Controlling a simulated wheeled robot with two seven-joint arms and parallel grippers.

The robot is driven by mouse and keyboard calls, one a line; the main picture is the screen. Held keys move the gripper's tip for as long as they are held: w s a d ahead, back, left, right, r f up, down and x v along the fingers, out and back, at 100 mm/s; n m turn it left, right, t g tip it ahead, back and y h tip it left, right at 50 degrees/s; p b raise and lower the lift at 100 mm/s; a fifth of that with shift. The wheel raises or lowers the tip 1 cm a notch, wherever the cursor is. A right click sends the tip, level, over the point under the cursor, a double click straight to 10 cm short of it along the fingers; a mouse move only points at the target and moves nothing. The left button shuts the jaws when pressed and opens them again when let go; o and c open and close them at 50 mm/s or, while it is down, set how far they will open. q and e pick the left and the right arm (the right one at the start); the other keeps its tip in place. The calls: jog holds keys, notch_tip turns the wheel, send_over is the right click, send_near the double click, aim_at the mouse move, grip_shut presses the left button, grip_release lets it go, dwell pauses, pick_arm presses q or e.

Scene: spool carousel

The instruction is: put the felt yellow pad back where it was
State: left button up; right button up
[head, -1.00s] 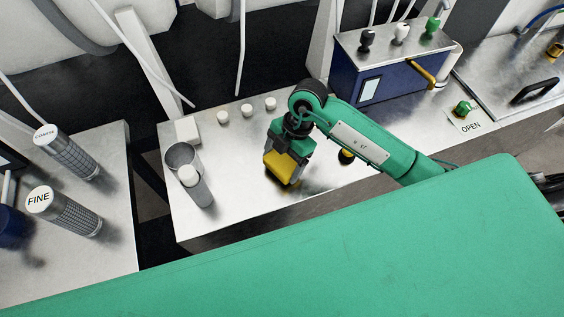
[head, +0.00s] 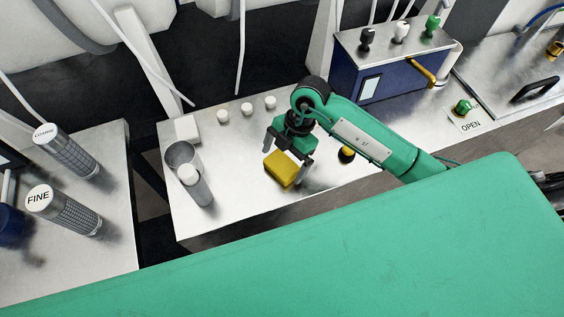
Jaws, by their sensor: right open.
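The yellow felt pad (head: 281,168) lies on the metal bench top (head: 235,205), left of the bench's middle. It is a small block set at a slant. My right gripper (head: 288,160) is just above it with its fingers spread wide, one on the far left side and one on the near right side of the pad. The fingers look apart from the pad. My left gripper is not in view.
A white block (head: 187,128) and several white knobs (head: 247,108) are behind. A yellow-and-black button (head: 346,154) is to the right. A blue control box (head: 385,75) stands at back right.

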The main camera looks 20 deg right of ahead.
jog(key=b+v, duration=0.1)
jog(key=v, duration=0.9)
jog(key=shift+b, duration=0.35)
